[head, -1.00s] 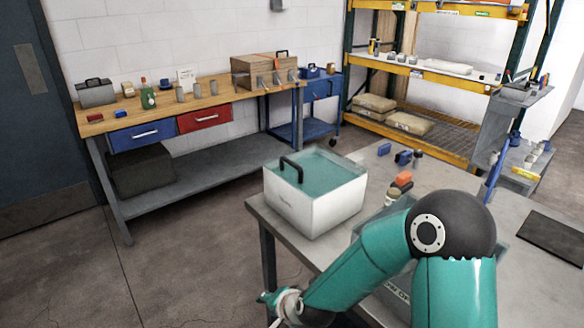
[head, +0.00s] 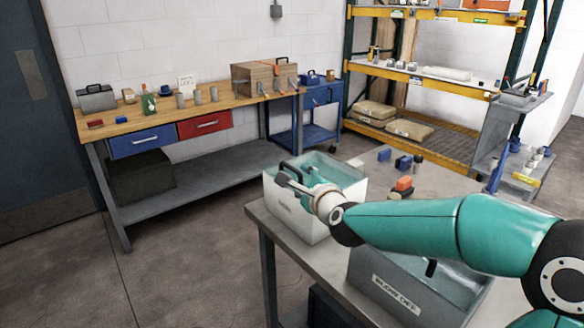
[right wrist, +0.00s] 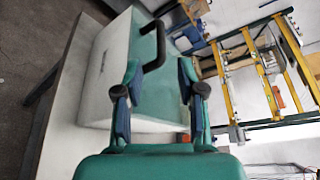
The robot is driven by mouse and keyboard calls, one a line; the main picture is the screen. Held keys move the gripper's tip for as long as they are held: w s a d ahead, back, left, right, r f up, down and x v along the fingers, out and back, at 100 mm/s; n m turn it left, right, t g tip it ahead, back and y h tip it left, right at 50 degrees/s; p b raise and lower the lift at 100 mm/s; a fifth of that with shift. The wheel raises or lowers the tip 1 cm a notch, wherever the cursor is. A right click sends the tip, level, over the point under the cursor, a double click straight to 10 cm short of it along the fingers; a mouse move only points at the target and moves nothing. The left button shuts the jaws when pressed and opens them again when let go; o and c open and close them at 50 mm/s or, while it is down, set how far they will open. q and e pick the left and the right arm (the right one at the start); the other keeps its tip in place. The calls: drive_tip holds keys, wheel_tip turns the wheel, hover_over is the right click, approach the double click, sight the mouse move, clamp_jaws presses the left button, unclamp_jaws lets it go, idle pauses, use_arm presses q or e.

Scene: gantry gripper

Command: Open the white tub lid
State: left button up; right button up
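The white tub (head: 295,218) stands on the near grey table, with its teal lid (head: 345,172) on top. It also shows in the right wrist view (right wrist: 100,75). The lid has a black arched handle, clear in the right wrist view (right wrist: 155,50). My right gripper (head: 288,182) is above the lid, close to the handle in the head view. In the right wrist view its two fingers (right wrist: 160,75) are spread apart, with the handle just ahead between the fingertips. I cannot tell whether they touch it. Nothing is held. My left gripper is not in view.
A grey labelled bin (head: 400,305) stands in front of the tub, under my right arm. A wooden workbench (head: 230,105) stands at the back left.

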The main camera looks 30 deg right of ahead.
sight(292, 171)
drive_tip(key=p+x, duration=0.2)
drive_tip(key=x, duration=0.8)
clamp_jaws()
drive_tip(key=shift+f, duration=0.1)
